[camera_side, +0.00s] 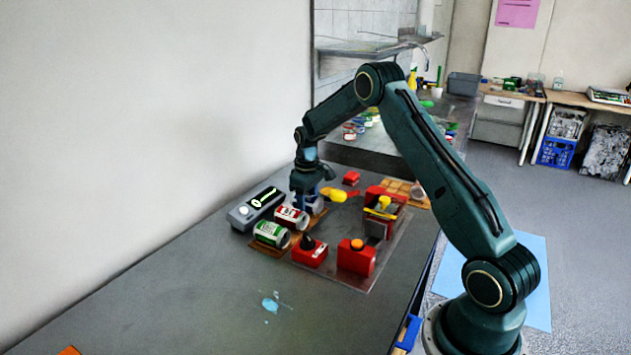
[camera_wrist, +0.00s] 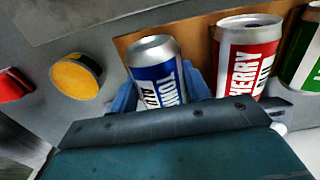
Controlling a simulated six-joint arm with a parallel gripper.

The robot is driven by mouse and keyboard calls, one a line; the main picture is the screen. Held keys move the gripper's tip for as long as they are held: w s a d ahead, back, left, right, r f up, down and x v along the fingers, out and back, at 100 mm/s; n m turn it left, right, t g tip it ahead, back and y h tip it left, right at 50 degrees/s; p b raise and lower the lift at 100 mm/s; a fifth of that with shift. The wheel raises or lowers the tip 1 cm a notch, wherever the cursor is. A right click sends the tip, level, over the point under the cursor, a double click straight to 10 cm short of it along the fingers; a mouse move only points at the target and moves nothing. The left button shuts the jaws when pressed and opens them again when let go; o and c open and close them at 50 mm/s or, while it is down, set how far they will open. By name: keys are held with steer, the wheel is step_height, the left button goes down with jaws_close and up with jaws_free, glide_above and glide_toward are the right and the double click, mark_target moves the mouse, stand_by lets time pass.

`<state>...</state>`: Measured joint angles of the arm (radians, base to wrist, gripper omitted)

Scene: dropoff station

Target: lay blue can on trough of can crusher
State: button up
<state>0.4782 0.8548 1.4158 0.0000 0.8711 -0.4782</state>
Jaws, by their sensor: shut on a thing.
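The blue can (camera_wrist: 155,75) stands between the blue fingers of my gripper (camera_wrist: 160,98) in the wrist view, with its silver top and white lettering showing. My gripper (camera_side: 308,203) is shut on it at the far end of the can row. In the side view the blue can is mostly hidden by the gripper, and I cannot tell whether it is clear of the brown mat. The can crusher (camera_side: 376,228), red with yellow and grey parts, stands to the right of the gripper. Its trough is not clearly visible.
A red can (camera_side: 291,216) and a green can (camera_side: 271,234) are close beside the gripper on the brown mat. A grey box (camera_side: 256,208) is left. Red control boxes (camera_side: 356,257) stand in front.

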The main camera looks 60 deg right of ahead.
mark_target(307, 195)
steer(key=shift+r, duration=0.2)
steer(key=shift+r, duration=2.3)
step_height(307, 195, up, 13)
steer(key=s+a+r+m, duration=0.2)
steer(key=s+a+m, duration=0.2)
steer(key=s+m, duration=0.65)
steer(key=s+a+f+m, duration=0.2)
steer(key=s+a+m, duration=0.2)
steer(key=s+m, duration=0.6)
step_height(307, 195, down, 11)
steer(key=s+n, duration=0.1)
steer(key=n, duration=0.1)
steer(key=shift+s+a+r, duration=0.15)
steer(key=shift+s, duration=0.2)
steer(key=shift+n, duration=0.25)
